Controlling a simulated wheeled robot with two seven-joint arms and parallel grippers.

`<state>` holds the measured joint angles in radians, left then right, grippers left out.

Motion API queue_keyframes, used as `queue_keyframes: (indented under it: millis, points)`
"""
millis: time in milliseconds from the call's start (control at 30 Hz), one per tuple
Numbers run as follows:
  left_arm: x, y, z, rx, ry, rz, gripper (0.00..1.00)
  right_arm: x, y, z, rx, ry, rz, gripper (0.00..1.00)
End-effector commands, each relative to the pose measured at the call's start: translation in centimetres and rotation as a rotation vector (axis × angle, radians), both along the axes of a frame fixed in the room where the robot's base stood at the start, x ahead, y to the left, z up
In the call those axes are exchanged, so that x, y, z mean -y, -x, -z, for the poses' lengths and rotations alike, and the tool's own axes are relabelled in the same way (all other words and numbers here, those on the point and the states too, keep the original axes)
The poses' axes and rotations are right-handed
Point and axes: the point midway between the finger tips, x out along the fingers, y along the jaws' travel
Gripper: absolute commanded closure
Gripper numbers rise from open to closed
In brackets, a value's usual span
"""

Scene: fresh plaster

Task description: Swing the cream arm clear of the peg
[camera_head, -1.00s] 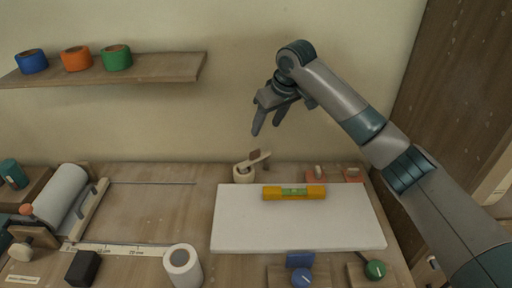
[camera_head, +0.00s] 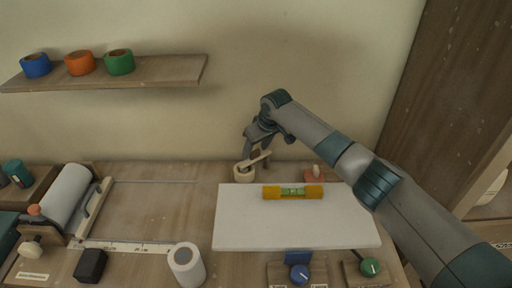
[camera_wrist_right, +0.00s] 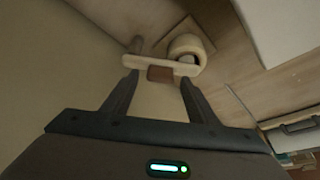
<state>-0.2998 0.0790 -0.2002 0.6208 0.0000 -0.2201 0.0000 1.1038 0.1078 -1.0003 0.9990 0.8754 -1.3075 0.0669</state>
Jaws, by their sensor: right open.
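The cream arm (camera_head: 262,157) is a short bar at the back of the bench, left of the white board, lying over a round cream cup-like piece (camera_head: 244,174). In the right wrist view the cream arm (camera_wrist_right: 165,64) runs across the picture, with a brown block (camera_wrist_right: 160,74) on its near side. My left gripper is not in view.
A white board (camera_head: 295,225) with a yellow level (camera_head: 293,192) lies to the right. A shelf (camera_head: 165,70) with tape rolls is above left. The bench left of the cup is mostly clear.

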Motion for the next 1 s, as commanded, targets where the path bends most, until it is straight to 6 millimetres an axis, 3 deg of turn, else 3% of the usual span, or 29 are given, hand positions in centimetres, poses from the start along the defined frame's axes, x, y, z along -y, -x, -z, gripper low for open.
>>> queue_keyframes:
  millis: [300,533,1000]
  points:
    - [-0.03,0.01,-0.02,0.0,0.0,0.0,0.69,-0.01,-0.03,0.15,0.0,0.0,0.0,0.47]
    - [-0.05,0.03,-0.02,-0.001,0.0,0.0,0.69,0.01,-0.02,0.14,-0.001,0.001,0.0,1.0]
    - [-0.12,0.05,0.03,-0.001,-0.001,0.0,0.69,0.35,0.26,0.16,-0.002,-0.002,-0.072,1.0]
